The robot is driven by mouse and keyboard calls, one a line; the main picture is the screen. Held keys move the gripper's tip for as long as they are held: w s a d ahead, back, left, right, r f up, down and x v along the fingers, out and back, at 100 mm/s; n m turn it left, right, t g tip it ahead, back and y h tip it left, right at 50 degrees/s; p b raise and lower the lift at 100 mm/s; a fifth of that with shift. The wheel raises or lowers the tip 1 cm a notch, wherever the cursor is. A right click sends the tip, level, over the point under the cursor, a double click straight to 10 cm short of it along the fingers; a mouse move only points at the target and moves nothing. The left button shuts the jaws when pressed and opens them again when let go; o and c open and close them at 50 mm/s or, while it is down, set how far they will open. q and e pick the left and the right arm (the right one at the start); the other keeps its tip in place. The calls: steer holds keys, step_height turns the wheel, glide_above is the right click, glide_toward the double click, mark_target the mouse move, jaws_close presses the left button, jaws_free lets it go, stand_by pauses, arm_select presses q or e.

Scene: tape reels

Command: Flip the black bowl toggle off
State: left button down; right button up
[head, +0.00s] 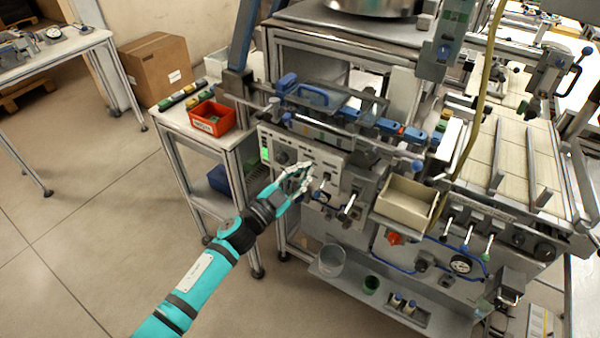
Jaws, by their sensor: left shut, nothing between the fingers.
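My left gripper (304,174) is at the front of a light grey control panel (326,158) on the machine. Its fingers are shut with nothing between them, and they cover part of the panel. A small toggle lever (326,179) stands just right of the fingertips. I cannot tell whether the fingers touch it, or which way it is flipped. The panel labels are too small to read, so I cannot tell which toggle belongs to the black bowl. My right gripper is not in view.
A green display (265,154) and a dark knob (282,157) sit on the panel's left part. A beige tray (405,199) juts out to the right. Below is a grey shelf (335,292) with cups. A red bin (212,118) stands on a side table. Floor at left is clear.

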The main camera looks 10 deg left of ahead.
arm_select(q)
steer(key=shift+a+f, duration=0.4)
steer(key=shift+f, duration=0.1)
